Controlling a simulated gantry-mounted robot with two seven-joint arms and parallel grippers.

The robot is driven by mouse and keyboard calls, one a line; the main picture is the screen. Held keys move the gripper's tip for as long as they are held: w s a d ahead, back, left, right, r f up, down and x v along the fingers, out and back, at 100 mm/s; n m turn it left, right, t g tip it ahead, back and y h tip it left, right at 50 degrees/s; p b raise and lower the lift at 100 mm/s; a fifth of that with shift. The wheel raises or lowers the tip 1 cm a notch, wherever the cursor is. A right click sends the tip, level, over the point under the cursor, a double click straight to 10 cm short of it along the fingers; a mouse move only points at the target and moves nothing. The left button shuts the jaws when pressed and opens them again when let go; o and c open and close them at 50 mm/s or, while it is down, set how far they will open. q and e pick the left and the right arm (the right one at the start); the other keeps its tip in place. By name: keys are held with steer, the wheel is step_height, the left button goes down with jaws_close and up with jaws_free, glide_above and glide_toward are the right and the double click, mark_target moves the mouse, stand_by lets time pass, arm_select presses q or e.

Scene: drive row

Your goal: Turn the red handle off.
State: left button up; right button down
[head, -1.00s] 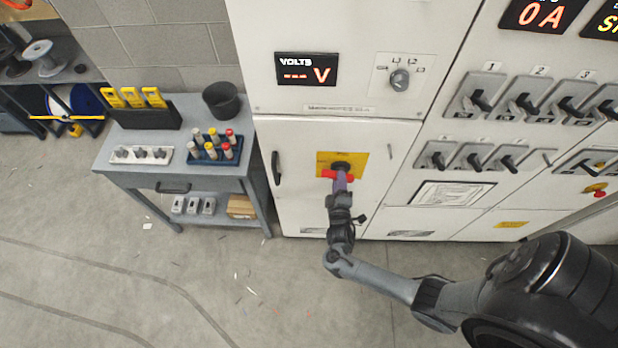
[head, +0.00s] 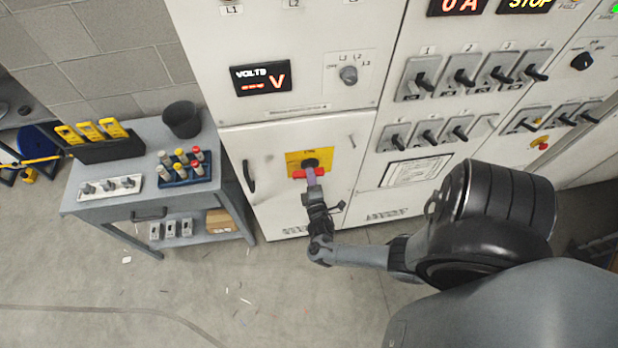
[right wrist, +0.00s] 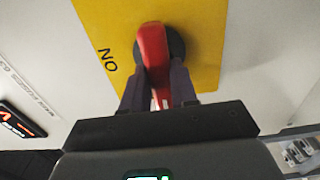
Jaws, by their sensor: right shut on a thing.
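The red handle (head: 298,174) sits on a dark round hub in front of a yellow plate (head: 294,158) on the lower cabinet door. In the head view it lies roughly level across the plate, partly covered by my gripper. My right gripper (head: 312,176) reaches it from below and in front. In the right wrist view the red handle (right wrist: 153,48) runs between the two dark fingers of my right gripper (right wrist: 157,82), which is shut on it. Lettering shows on the yellow plate (right wrist: 107,25) beside the handle. My left gripper is not in view.
A door pull (head: 249,176) stands out left of the plate. A volts display (head: 262,78) and a selector knob (head: 348,75) are above. A grey cart (head: 222,188) with tools stands at left. Several switches (head: 422,80) line the panel at right. The floor in front is open.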

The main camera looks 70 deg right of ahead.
steer(key=c, duration=0.9)
jaws_free()
steer(key=v, duration=1)
steer(key=shift+s+a+b, duration=0.25)
steer(key=shift+a+b, duration=0.05)
steer(key=shift+b, duration=0.1)
